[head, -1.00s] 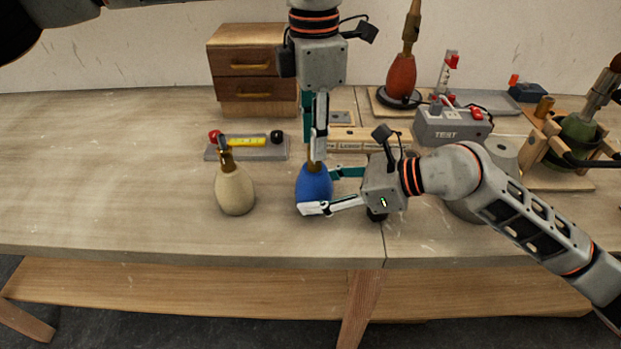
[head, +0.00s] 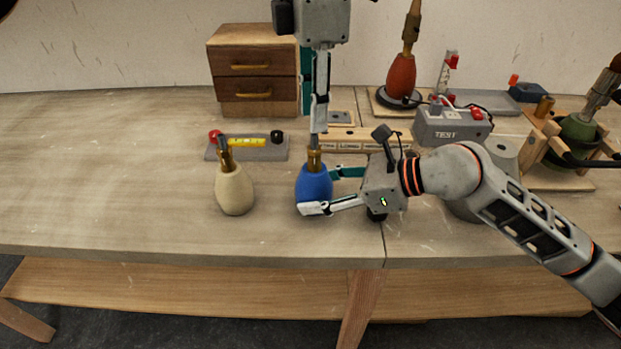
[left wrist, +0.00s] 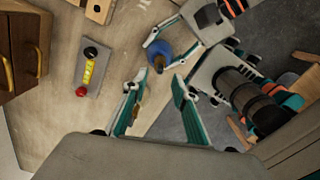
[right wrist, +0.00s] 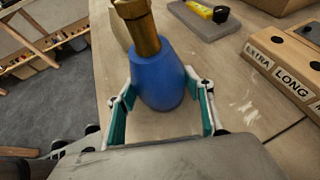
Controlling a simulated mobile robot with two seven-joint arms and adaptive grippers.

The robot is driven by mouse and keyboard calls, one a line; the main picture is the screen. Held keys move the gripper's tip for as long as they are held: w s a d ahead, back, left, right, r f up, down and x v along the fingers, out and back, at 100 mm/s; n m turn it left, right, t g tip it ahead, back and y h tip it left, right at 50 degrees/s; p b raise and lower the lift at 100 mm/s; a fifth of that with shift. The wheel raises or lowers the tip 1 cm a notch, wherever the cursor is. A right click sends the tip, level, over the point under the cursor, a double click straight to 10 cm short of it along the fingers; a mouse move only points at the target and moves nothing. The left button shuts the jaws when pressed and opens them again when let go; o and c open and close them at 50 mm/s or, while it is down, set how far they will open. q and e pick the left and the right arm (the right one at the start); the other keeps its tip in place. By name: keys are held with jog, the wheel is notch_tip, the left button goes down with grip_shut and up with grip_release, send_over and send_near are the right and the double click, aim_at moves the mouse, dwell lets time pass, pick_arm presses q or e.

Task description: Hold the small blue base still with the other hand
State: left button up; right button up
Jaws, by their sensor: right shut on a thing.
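The small blue base (head: 314,186) stands upright on the workbench, with a brass socket (head: 314,158) at its top. My right gripper (head: 318,190) is shut on the blue base from the right side; in the right wrist view its fingers flank the blue body (right wrist: 158,80). My left gripper (head: 317,128) is above the brass socket, pointing down.
A cream base (head: 234,190) with a brass top stands to the left. Behind are a battery holder (head: 268,152), a wooden drawer box (head: 238,90) and a labelled wooden block (head: 345,142). A grey tester (head: 445,130) and a red lamp base (head: 401,76) stand at right. The bench's left part is clear.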

dwell(0.4)
jog(key=o, duration=1.3)
jog(key=shift+d, duration=0.1)
jog(key=v, duration=1.1)
jog(key=shift+s+d+r, duration=0.15)
jog(key=shift+d, duration=0.15)
